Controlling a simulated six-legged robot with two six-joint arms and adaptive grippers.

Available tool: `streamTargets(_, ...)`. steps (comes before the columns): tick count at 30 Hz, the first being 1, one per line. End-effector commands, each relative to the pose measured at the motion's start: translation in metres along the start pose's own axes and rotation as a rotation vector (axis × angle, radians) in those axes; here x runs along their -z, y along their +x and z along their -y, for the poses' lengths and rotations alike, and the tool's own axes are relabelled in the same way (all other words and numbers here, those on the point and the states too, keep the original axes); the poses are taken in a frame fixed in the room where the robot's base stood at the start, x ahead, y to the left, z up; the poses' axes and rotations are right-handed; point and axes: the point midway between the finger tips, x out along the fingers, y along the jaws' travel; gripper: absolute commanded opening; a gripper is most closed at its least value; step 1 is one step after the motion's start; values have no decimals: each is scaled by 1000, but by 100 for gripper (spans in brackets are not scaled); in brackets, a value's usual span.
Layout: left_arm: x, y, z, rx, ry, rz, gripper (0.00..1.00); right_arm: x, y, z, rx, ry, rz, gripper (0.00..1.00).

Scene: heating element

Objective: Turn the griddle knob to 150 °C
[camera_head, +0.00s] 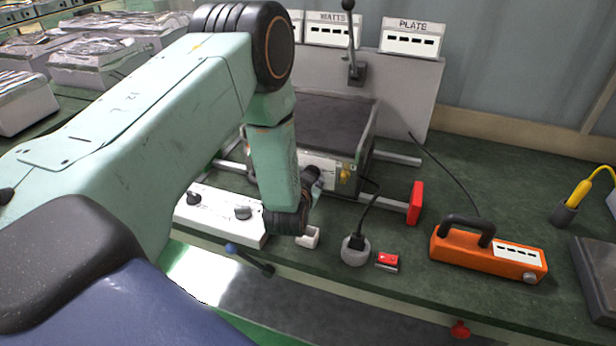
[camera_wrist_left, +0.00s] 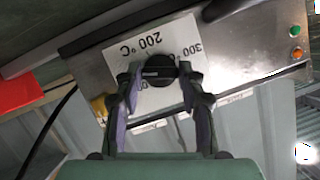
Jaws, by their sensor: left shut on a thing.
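The griddle (camera_head: 325,118) is a dark-topped metal box at the back middle of the bench in the head view. Its steel front panel (camera_wrist_left: 245,62) fills the upper part of the left wrist view. The black griddle knob (camera_wrist_left: 158,70) sits on a white dial plate (camera_wrist_left: 118,62) that shows 200 °C and 300, with another number partly hidden. My left gripper (camera_wrist_left: 161,80) has its two fingers on either side of the knob and is shut on it. The knob's exact setting is hard to read. My right gripper is out of view.
A white control box (camera_head: 215,213) lies left of my wrist. A plug in a grey socket (camera_head: 356,252), a small red switch (camera_head: 387,261) and an orange handled unit (camera_head: 490,255) stand to the right. A red block (camera_head: 416,203) is beside the griddle.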

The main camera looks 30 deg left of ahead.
Motion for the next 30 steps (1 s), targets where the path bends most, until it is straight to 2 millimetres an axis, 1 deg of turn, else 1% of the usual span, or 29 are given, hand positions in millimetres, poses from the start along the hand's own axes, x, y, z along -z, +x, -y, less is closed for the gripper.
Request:
streamTargets(3,1,0,-2,23,63,-4,8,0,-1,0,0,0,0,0)
streamTargets(10,2,0,-2,56,141,-6,8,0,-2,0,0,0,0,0)
streamTargets(28,2,0,-2,68,170,-7,8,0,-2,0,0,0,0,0)
streamTargets(29,2,0,-2,68,170,-7,42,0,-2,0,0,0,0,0)
streamTargets(30,2,0,-2,68,170,-7,45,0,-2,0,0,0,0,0)
